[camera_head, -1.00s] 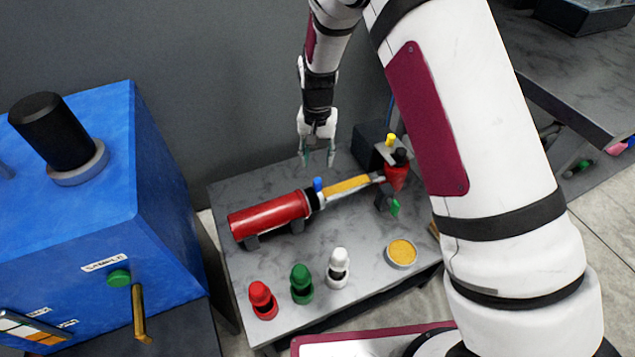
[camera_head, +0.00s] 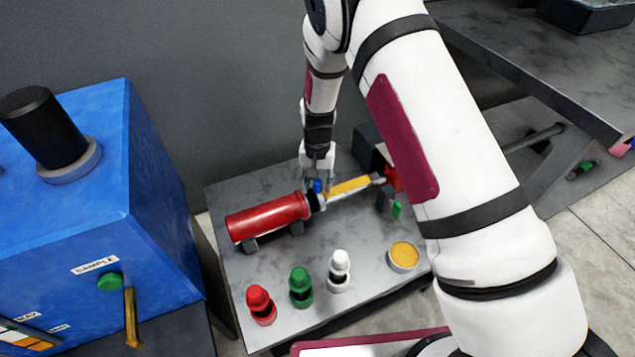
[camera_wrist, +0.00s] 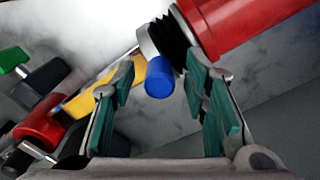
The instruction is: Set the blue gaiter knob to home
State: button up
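The blue knob (camera_head: 318,186) sits at the end of the red cylinder (camera_head: 268,217), beside a black ribbed gaiter (camera_wrist: 172,42). In the wrist view the blue knob (camera_wrist: 160,77) is a short blue cylinder between the finger pads and beyond them. My gripper (camera_head: 319,182) is above the knob, pointing down. In the wrist view my gripper (camera_wrist: 166,92) is open, with teal pads on both sides of the knob. A gap shows between the pads and the knob; depth is hard to judge.
Red (camera_head: 260,304), green (camera_head: 300,287) and white (camera_head: 339,270) knobs stand at the table's front. A blue machine (camera_head: 90,190) is left.

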grip_shut()
jog(key=w+d+b, duration=0.1)
jog(key=w+d, duration=0.1)
jog(key=d, duration=0.4)
jog(key=w+d+b, duration=0.1)
jog(key=w+d, duration=0.1)
jog(key=d, duration=0.4)
jog(key=w+d+b, duration=0.1)
jog(key=w+d, duration=0.1)
jog(key=d, duration=0.5)
jog(key=shift+w, duration=0.4)
jog(key=shift+d, duration=0.15)
jog(key=shift+w+d, duration=0.1)
jog(key=shift+o, duration=0.5)
grip_release()
jog(key=shift+a, duration=0.2)
